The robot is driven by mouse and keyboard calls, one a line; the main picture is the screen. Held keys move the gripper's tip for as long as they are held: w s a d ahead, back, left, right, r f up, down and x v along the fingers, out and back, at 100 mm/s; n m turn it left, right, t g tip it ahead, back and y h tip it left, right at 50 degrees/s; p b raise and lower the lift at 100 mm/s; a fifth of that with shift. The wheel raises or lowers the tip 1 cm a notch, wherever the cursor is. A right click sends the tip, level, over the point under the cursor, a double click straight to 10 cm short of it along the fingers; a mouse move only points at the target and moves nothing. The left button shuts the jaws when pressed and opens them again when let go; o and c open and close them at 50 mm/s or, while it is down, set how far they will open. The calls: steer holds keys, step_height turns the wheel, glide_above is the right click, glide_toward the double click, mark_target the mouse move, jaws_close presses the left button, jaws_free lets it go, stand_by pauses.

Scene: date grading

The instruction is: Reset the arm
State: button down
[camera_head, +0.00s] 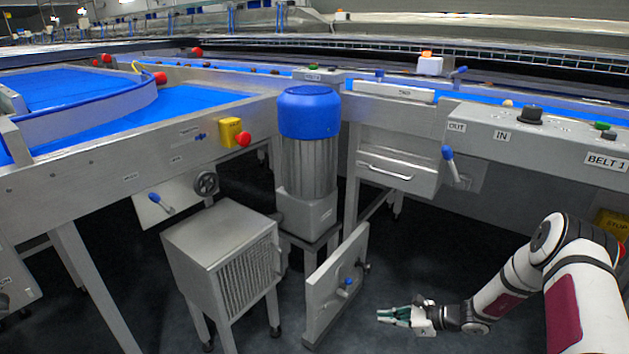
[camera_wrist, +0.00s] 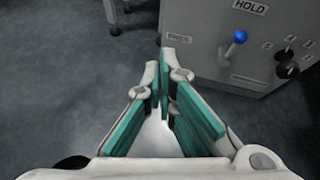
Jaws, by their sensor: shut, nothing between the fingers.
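My gripper (camera_head: 379,316) is at the lower right in the head view, low over the dark floor and pointing left. Its teal-padded fingers also show in the wrist view (camera_wrist: 163,75), where the tips are together with nothing between them. My white arm reaches in from the right edge. The gripper is just right of a grey panel box (camera_head: 325,297) with a blue-tipped lever. That box also shows in the wrist view (camera_wrist: 205,55), with a HOLD label, the blue knob and a numbered dial. A gap of floor shows between the gripper and the box in the head view.
A grey vented cabinet (camera_head: 212,240) stands on legs at the lower left. A blue-capped motor (camera_head: 309,150) stands behind the panel box. Blue conveyor belts (camera_head: 205,98) and a control panel (camera_head: 490,128) labelled IN, OUT and BELT 1 run above. Dark floor (camera_head: 420,260) is open around my gripper.

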steer(key=s+a+r+n+g, duration=0.15)
steer(key=r+n, duration=0.25)
steer(key=r, duration=0.7)
steer(key=s+a+r+n+g, duration=0.1)
steer(key=a+r+n+g, duration=0.25)
steer(key=r, duration=0.65)
steer(key=s+a+r+n+g+h, duration=0.1)
steer(key=s+a+r+n+h, duration=0.15)
steer(key=s+r+n, duration=0.65)
steer(key=s+d+r+n+h, duration=0.1)
steer(key=s+r+h, duration=0.1)
steer(key=s+r, duration=0.45)
steer(key=s+r+n+h, duration=0.15)
steer(key=s+r, duration=0.25)
steer(key=s, duration=0.6)
steer(key=s+d+r+n+h, duration=0.1)
steer(key=s+r+h, duration=0.2)
steer(key=s+r, duration=0.4)
steer(key=s+d+f+n+t+h, duration=0.15)
steer(key=s+d, duration=0.25)
steer(key=s, duration=0.5)
step_height(320, 180, up, 33)
steer(key=t+p, duration=0.3)
steer(key=p, duration=2.9)
steer(key=shift+n, duration=0.35)
